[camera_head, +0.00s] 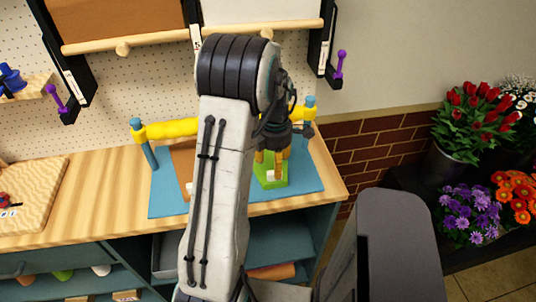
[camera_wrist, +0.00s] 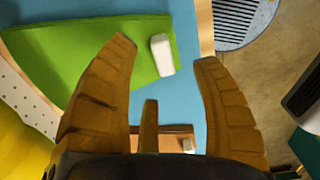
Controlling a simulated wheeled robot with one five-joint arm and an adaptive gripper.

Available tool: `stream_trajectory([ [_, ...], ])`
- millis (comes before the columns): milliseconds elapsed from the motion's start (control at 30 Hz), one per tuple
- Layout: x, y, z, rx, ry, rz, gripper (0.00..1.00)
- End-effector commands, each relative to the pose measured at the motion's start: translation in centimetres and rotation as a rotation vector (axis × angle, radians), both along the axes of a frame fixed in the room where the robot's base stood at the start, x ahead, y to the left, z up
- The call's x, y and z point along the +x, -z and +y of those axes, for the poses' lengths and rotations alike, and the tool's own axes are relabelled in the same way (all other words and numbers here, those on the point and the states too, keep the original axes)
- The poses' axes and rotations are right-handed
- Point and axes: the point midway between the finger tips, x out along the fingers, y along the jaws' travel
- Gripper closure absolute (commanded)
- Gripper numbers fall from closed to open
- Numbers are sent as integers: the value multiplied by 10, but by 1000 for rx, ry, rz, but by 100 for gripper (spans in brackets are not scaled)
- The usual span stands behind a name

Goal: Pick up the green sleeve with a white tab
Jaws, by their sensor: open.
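The green sleeve (camera_head: 270,182) lies on a blue mat (camera_head: 309,181) on the wooden counter, partly hidden by my gripper. In the wrist view the green sleeve (camera_wrist: 75,58) fills the upper left, and its white tab (camera_wrist: 162,55) stands at its right edge. My gripper (camera_head: 269,166) points down over the sleeve. In the wrist view my gripper (camera_wrist: 165,50) is open, with the white tab showing between its two fingertips and nothing held. The left finger overlaps the green surface in the picture; I cannot tell the exact gap.
A brown sleeve (camera_head: 181,160) with a white tab (camera_head: 189,187) lies left on the mat, partly behind my arm. A yellow bar (camera_head: 172,129) on blue posts crosses behind. A wooden board (camera_head: 35,190) is at left; flower buckets (camera_head: 451,163) stand at right.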

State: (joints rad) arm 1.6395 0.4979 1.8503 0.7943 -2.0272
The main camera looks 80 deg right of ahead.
Motion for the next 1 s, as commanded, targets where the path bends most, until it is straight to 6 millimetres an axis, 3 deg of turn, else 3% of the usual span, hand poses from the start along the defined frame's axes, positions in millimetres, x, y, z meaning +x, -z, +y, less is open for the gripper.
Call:
stream_trajectory([
  [500,-1,50,-1,2,2,0,40],
  [867,-1,53,-2,-1,3,1,40],
  [1000,-1,53,-2,-1,3,0,52],
])
